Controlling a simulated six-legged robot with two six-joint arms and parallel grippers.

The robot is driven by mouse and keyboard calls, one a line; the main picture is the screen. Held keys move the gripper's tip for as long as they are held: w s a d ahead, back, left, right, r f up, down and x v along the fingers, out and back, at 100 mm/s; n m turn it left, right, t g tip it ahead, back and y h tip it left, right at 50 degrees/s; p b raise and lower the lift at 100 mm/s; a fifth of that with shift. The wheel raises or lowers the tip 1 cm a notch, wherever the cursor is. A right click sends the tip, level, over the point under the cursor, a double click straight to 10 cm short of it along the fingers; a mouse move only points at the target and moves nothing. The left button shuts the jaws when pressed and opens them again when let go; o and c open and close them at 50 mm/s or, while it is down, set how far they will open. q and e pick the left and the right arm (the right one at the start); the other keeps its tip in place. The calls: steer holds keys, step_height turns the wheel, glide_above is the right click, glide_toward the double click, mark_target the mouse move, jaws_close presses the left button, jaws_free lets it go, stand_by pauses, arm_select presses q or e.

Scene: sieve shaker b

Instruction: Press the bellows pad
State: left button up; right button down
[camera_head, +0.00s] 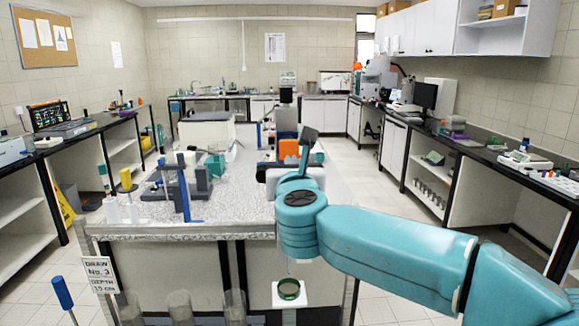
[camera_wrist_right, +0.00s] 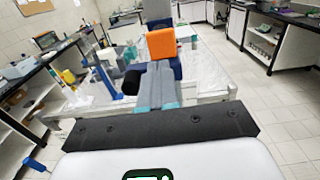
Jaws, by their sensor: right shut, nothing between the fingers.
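An orange block (camera_head: 289,148) stands on a dark blue base on the granite-topped table, just beyond my right gripper. It also shows in the right wrist view (camera_wrist_right: 163,42). I cannot tell for sure whether it is the bellows pad; no other thing is clearly a pad. My right gripper (camera_wrist_right: 160,70) points at it over the table, with its grey-teal fingers together and nothing between them. Whether the fingertips touch the block cannot be told. In the head view my teal right arm and wrist hide most of the fingers. My left gripper is not in view.
On the table (camera_head: 165,229), a dark grey apparatus with blue uprights (camera_head: 185,180) stands left and a white box (camera_head: 207,129) at the back. A green ring on a white plate (camera_head: 289,291) lies below the near edge. A black cylinder (camera_wrist_right: 132,80) is left of my fingers.

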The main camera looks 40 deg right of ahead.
steer(key=b+v, duration=0.1)
steer(key=v, duration=0.4)
steer(key=shift+s+f, duration=0.1)
stand_by(0.3)
steer(key=shift+s+a, duration=0.1)
stand_by(0.4)
